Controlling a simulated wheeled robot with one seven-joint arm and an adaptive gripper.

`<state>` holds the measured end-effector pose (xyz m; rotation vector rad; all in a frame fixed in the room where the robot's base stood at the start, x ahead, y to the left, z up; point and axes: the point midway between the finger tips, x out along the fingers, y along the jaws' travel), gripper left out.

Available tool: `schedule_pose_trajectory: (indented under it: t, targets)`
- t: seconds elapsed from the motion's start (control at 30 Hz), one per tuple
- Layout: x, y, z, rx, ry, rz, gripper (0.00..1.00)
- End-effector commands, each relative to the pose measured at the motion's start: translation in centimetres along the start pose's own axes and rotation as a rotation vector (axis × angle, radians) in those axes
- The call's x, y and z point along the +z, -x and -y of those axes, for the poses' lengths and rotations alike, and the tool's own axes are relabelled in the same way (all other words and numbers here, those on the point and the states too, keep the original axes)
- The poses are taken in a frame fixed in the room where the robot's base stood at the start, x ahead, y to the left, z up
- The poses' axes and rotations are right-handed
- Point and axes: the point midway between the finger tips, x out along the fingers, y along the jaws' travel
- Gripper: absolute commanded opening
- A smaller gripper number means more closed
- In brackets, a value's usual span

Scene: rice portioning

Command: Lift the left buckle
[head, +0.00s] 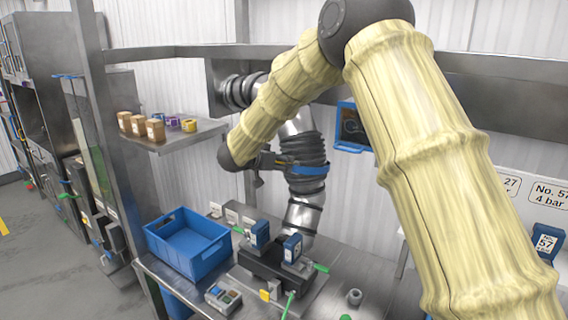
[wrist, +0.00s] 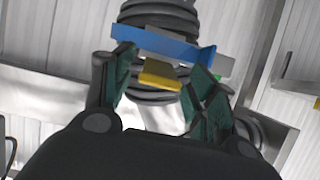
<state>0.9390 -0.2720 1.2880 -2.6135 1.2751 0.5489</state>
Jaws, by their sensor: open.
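A blue band (head: 309,169) goes round a black ribbed hose (head: 304,148). In the wrist view the blue band (wrist: 165,46) crosses the ribbed hose (wrist: 158,14), and a yellow tab (wrist: 160,74) hangs below it, likely the left buckle. My gripper (head: 272,166) is at the left side of the band in the head view. In the wrist view my gripper (wrist: 160,88) is open, with one green-padded finger on each side of the yellow tab. I cannot tell whether either finger touches it. The tab is hidden in the head view.
Below stand a blue crate (head: 205,266) and a black fixture (head: 268,266) with blue boxes and green levers. A shelf (head: 181,139) with brown and purple containers is at the left. A metal beam (head: 180,51) runs behind my arm. A blue-framed panel (head: 346,148) hangs right of the hose.

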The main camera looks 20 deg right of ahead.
Motion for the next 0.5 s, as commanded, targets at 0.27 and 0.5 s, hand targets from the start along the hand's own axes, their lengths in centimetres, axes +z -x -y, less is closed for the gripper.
schedule_pose_trajectory:
  t: [0.27, 0.5]
  targets:
    - [-0.1, 5.1, 0.0, -0.002, 0.0, -0.001, 0.57]
    - [-0.1, 7.5, 0.0, -0.001, -0.001, -0.001, 0.57]
